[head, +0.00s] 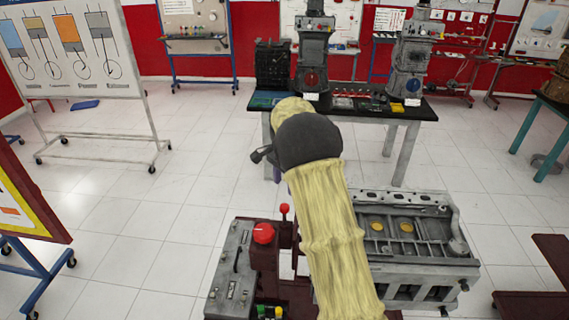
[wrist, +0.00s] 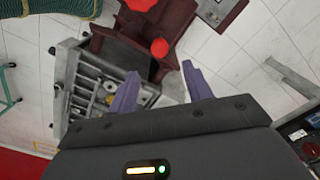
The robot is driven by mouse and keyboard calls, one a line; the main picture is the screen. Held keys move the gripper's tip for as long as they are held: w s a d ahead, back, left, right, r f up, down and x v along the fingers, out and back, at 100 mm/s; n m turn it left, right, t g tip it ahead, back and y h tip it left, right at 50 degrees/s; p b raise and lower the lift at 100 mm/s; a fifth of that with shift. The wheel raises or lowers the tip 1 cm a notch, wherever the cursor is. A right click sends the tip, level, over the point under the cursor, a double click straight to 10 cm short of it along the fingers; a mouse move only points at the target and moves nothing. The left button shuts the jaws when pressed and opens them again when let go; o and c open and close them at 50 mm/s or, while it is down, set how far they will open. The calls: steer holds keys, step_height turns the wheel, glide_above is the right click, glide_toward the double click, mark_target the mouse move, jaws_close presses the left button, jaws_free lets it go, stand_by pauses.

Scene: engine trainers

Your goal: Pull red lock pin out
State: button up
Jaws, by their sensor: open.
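The red lock pin (head: 285,210) shows as a small red knob on a thin stem, upright on the dark red stand left of the engine block. In the wrist view its round red knob (wrist: 160,47) appears just beyond the gap between my fingertips, apart from them. My gripper (wrist: 160,72) is open, with two purple fingers and nothing between them. In the head view my arm's yellow sleeve and dark joint hide most of the gripper.
The grey engine block (head: 410,240) stands right of my arm. A black table (head: 425,112) with engine models is behind. Tiled floor (head: 190,185) is clear at left.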

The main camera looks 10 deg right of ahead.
step_height(320, 180, up, 9)
steer(key=b, duration=0.1)
steer(key=shift+f, duration=0.15)
steer(key=shift+d, duration=0.1)
steer(key=s+f+n+t, duration=0.1)
steer(key=s+f+n, duration=0.2)
steer(key=s, duration=0.6)
steer(key=s+f+n+b, duration=0.1)
steer(key=s+f+n, duration=0.3)
steer(key=s, duration=0.6)
steer(key=s+f+n+t, duration=0.1)
steer(key=s+f+n, duration=0.2)
steer(key=s, duration=0.7)
steer(key=n, duration=0.2)
steer(key=shift+s+f+n+t+b, duration=0.25)
steer(key=shift+f+n+t+b, duration=0.05)
steer(key=shift+f, duration=0.1)
steer(key=shift+c, duration=1.5)
